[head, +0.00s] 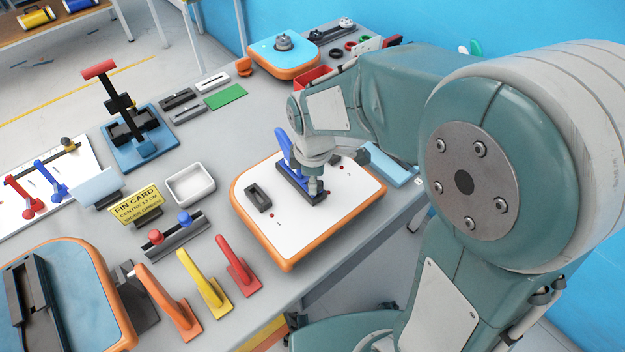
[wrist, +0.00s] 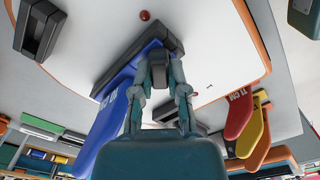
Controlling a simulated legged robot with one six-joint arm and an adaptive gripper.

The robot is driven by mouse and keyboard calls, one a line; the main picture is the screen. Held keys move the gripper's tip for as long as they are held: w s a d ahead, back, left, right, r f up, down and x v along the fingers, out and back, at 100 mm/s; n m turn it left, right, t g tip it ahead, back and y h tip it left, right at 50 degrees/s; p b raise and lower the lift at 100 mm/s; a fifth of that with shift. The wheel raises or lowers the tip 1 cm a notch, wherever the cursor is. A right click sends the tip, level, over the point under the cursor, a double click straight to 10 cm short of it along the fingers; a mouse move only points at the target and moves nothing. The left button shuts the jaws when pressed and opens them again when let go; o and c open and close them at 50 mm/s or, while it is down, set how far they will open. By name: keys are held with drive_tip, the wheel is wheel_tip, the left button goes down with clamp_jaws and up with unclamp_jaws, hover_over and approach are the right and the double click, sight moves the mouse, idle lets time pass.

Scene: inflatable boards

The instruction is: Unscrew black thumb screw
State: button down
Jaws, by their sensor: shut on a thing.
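A blue fin (head: 284,150) stands in a black fin box (head: 290,186) on the white board with an orange edge (head: 250,215). The fin (wrist: 112,120) and its box (wrist: 128,45) also show in the wrist view. My gripper (head: 314,190) points down at the near right end of the box. In the wrist view my gripper (wrist: 161,85) is shut on a small dark piece, which appears to be the black thumb screw (wrist: 158,69), at the box's end beside the fin. In the head view the screw is hidden by my gripper.
A second black box (head: 258,197) sits on the same board at left. Orange, yellow and red fins (head: 238,268) stand in front left. A light blue block (head: 388,166) is close behind my gripper.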

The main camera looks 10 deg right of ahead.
drive_tip(key=shift+s+f+n, duration=0.1)
drive_tip(key=shift+n, duration=0.75)
drive_tip(key=shift+s+f+n, duration=0.1)
drive_tip(key=shift+n, duration=0.75)
drive_tip(key=shift+d+n, duration=0.1)
drive_tip(key=shift+n, duration=0.7)
drive_tip(key=shift+s+n, duration=0.1)
drive_tip(key=shift+n, duration=0.8)
drive_tip(key=shift+n, duration=1.8)
drive_tip(key=n, duration=0.3)
drive_tip(key=shift+s+d, duration=0.1)
